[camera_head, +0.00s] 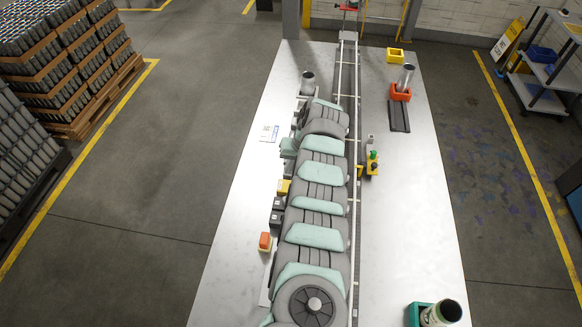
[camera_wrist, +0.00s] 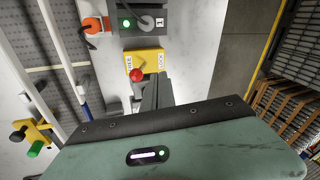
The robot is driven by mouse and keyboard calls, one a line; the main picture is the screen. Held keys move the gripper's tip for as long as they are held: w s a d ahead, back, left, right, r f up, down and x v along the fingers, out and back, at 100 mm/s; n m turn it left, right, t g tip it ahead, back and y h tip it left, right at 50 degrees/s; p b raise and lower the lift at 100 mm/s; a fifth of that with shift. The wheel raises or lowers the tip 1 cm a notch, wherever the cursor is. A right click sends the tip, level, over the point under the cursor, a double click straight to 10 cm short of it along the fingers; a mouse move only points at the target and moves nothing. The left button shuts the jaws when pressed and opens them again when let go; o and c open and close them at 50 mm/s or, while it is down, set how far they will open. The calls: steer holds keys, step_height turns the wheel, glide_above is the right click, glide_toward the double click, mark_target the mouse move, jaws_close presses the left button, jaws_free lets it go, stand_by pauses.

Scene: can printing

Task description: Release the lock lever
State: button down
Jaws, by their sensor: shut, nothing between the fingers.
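The lock lever has a red ball knob (camera_wrist: 136,75) on a yellow box (camera_wrist: 145,59) in the wrist view. The box top carries printed labels, the right one reading LOCK, and the knob lies toward the left label. My gripper's dark fingers (camera_wrist: 157,93) are shut and empty, just below and right of the knob in that view. I cannot tell whether they touch the knob or lever. In the head view the yellow box (camera_head: 283,187) shows beside my arm; the knob cannot be made out there, and my arm hides most of the gripper.
A dark box with a green light (camera_wrist: 127,22) adjoins the yellow box. An orange-red device (camera_wrist: 93,25) and a white-railed conveyor (camera_wrist: 62,45) lie left. In the head view, a red can holder (camera_head: 400,93) and a teal one (camera_head: 414,315) stand on the table's right side.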

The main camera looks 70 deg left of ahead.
step_height(320, 180, up, 11)
steer(key=d, duration=0.1)
steer(key=shift+w+d+r, duration=0.2)
steer(key=shift+w+d, duration=0.1)
stand_by(0.5)
